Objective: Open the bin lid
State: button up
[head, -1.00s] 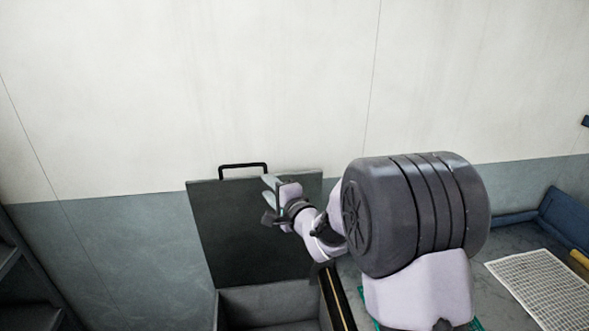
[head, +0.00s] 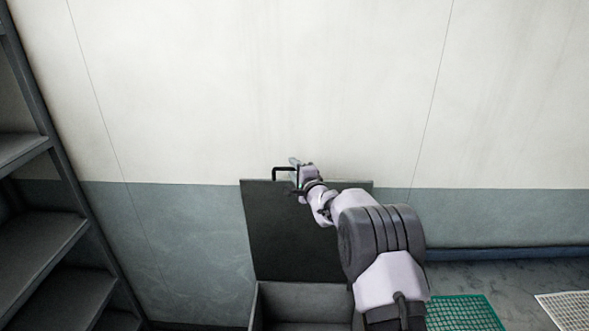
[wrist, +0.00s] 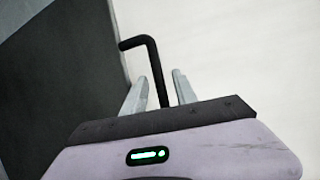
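The dark bin lid (head: 290,235) stands upright against the wall behind the bin, and the bin (head: 300,304) shows open below it. A black handle (head: 274,173) rises from the lid's top edge. In the wrist view the lid (wrist: 60,85) fills the left side. My gripper (head: 296,168) is at the right part of the handle. In the wrist view its two fingers (wrist: 158,88) are apart, with the bent black handle (wrist: 154,65) between them. I cannot see either finger pressed on the bar. The lid's right side is partly hidden by my arm.
A dark metal shelf rack (head: 45,240) stands at the left. A green perforated mat (head: 462,313) and a white grid (head: 568,308) lie at the lower right. The pale wall (head: 250,90) above the lid is bare.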

grip_shut()
dwell(1.4)
